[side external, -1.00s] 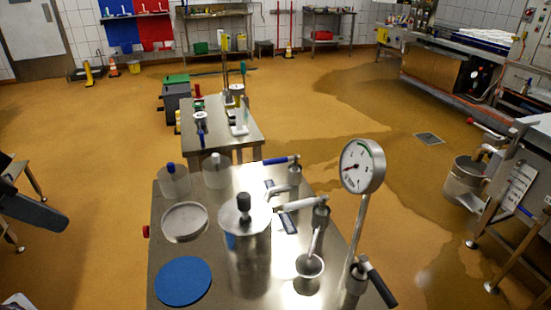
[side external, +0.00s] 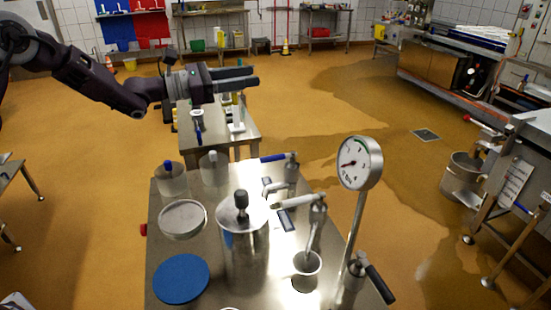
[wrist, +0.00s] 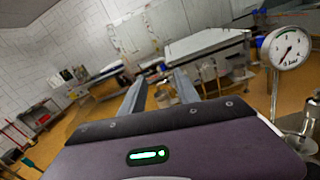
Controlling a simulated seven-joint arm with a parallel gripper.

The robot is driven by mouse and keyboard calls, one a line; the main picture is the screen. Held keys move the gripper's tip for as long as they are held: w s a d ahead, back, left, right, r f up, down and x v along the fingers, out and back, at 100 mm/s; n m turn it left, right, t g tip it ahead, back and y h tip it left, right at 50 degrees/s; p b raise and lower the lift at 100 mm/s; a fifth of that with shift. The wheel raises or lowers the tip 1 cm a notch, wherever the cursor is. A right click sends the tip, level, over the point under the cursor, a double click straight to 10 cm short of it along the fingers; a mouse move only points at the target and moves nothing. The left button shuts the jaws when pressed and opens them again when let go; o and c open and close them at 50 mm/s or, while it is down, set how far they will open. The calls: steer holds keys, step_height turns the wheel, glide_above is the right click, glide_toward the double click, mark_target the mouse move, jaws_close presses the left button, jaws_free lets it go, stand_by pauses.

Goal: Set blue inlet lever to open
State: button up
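The blue-handled lever (side external: 272,158) sits on a metal valve at the far edge of the steel worktable (side external: 160,260). Its handle points left and lies roughly level. My gripper (side external: 258,76) is high in the air above and to the left of the lever, pointing right, and touches nothing. In the wrist view my gripper's two fingers (wrist: 158,82) are apart with nothing between them. I cannot make out the blue lever in the wrist view.
A dial gauge (side external: 360,163) stands on a post at the right; it also shows in the wrist view (wrist: 287,48). A lidded steel pot (side external: 243,250), a white-handled lever (side external: 300,201), a black-handled lever (side external: 377,284) and a blue disc (side external: 182,279) crowd the worktable.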

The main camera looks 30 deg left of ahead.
glide_toward(273, 159)
steer(key=w+d, duration=0.2)
steer(key=w, duration=0.2)
steer(key=shift+m+g, duration=0.3)
steer(key=x, duration=0.6)
steer(key=shift+s+d+f, duration=0.1)
steer(key=shift+s, duration=0.05)
steer(key=shift+w+d, duration=0.25)
steer(key=shift+w, duration=0.05)
jaws_close()
